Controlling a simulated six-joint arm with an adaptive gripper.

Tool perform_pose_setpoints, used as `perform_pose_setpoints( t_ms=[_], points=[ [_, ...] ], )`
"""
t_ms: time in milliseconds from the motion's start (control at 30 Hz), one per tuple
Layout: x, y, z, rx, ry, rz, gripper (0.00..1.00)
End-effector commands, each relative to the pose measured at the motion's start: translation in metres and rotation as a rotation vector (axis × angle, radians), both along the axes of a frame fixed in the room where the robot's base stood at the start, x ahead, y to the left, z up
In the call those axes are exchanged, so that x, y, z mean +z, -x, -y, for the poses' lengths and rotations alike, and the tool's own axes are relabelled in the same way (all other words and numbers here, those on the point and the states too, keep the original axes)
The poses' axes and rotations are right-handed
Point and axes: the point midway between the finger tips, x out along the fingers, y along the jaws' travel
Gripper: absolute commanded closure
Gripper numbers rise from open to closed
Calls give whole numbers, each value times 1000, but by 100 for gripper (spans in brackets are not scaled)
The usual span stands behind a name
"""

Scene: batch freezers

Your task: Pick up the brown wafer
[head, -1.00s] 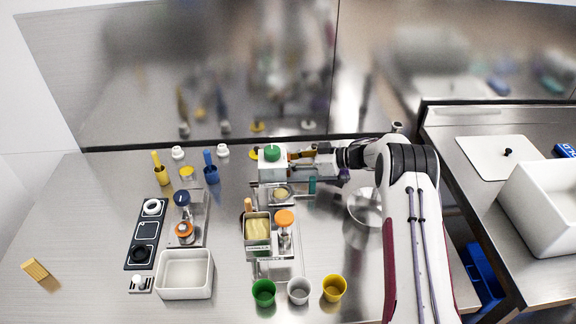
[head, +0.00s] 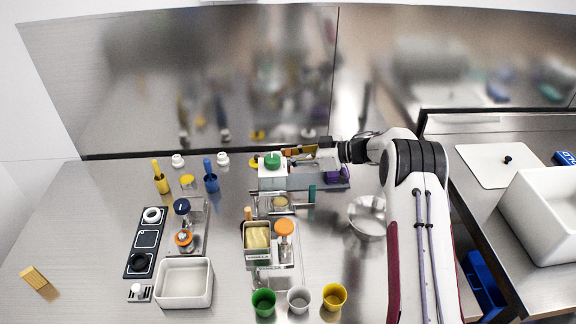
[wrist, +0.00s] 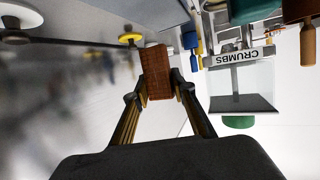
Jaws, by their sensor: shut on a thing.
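The brown wafer (wrist: 158,72) is a reddish-brown block between the two fingertips in the wrist view. My gripper (wrist: 160,88) is shut on it, with one finger on each side. In the head view my gripper (head: 302,158) is at the back of the counter, just right of and behind the white box with the green knob (head: 272,160). The wafer is hard to make out there.
A purple item (head: 338,174) lies below my gripper. A metal bowl (head: 366,216) stands to the right. Green (head: 263,302), grey (head: 299,300) and yellow (head: 334,297) cups stand at the front.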

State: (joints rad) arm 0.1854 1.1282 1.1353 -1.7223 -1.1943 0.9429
Motion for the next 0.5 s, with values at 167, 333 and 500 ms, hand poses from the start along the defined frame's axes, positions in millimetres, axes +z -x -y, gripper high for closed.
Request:
perform_pose_setpoints(
  t_ms=[167, 333, 500],
  points=[
    [38, 0, 0, 0, 0, 3, 88],
    [72, 0, 0, 0, 1, 3, 88],
    [99, 0, 0, 0, 0, 3, 88]
  ],
)
